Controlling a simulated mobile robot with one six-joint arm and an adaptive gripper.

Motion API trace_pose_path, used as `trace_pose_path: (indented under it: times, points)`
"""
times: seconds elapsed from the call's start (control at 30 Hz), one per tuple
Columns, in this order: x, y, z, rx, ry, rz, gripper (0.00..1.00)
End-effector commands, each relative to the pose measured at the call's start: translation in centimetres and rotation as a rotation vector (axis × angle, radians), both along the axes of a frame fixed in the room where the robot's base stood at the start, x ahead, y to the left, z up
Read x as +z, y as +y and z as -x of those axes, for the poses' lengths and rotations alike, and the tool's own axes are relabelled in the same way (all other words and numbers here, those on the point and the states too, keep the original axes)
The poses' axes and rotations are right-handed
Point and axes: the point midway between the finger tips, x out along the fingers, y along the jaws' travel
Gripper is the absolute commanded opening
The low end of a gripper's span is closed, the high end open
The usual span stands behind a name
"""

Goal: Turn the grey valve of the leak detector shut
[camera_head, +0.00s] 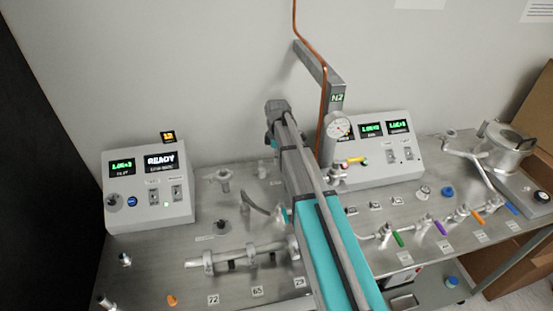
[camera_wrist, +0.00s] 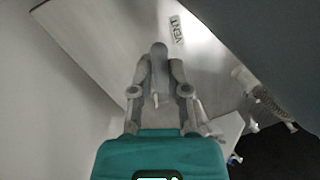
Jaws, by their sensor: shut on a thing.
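In the wrist view my gripper (camera_wrist: 159,88) is shut, with its two fingers on either side of a grey, rounded handle (camera_wrist: 158,57). I take this for the grey valve; its base is hidden by the fingers. A label reading VENT (camera_wrist: 177,30) lies on the metal surface just beyond it. In the head view the leak detector box (camera_head: 148,187) stands at the left with a READY display (camera_head: 160,160). My arm crosses the middle of the head view, and my fingertips cannot be made out there.
Horizontal grey piping (camera_head: 235,257) lies on the bench in front. A second instrument box (camera_head: 375,160) and several colour-handled valves are at the right. A large dark grey surface (camera_wrist: 270,45) is close in the wrist view.

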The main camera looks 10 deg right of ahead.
Motion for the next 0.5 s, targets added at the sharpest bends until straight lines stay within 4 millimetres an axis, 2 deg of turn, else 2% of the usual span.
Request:
trace_pose_path:
  times: [0.27,0.5]
  points:
    - [-0.01,-0.03,0.06,-0.007,0.000,0.000,0.00]
    - [-0.03,0.07,0.76,-0.108,-0.002,0.002,0.00]
